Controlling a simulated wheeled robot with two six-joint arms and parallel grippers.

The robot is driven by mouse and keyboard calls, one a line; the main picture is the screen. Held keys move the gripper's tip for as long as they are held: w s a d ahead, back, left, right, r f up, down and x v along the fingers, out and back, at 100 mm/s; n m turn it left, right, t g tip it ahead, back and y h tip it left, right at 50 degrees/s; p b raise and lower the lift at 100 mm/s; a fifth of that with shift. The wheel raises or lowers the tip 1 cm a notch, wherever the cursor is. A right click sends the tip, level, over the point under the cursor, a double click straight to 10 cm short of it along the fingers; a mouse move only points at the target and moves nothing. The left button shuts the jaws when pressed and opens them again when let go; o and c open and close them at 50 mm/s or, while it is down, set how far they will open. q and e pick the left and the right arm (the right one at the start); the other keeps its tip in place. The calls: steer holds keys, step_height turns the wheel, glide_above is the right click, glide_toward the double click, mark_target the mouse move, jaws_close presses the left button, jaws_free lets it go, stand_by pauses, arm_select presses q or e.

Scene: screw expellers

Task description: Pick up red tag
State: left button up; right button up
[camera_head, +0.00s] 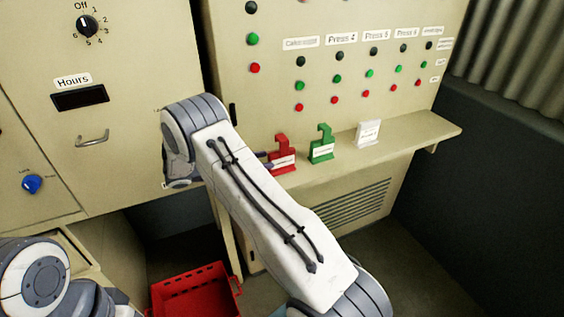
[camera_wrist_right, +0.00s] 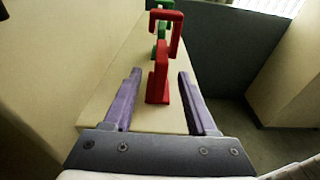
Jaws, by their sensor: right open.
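The red tag (camera_head: 283,155) stands upright on a narrow shelf in the head view, left of the green tag (camera_head: 322,144). In the right wrist view the red tag (camera_wrist_right: 159,76) stands between the two purple fingers of my right gripper (camera_wrist_right: 160,90), which is open, with a gap on each side. The green tag (camera_wrist_right: 163,30) shows behind it. In the head view my right arm hides most of its gripper; only a bit of purple finger (camera_head: 258,158) shows just left of the red tag. My left gripper is not in view.
The shelf (camera_head: 425,140) runs along the panel and also holds a white tag (camera_head: 368,134) at right. Buttons in red, green and black sit above it. A red crate (camera_head: 190,292) stands on the floor below. A cabinet with knobs is at left.

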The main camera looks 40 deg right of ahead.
mark_target(294, 156)
steer(key=p+x, duration=0.1)
steer(key=x, duration=0.6)
steer(key=shift+f, duration=0.15)
steer(key=shift+a, duration=0.1)
jaws_close()
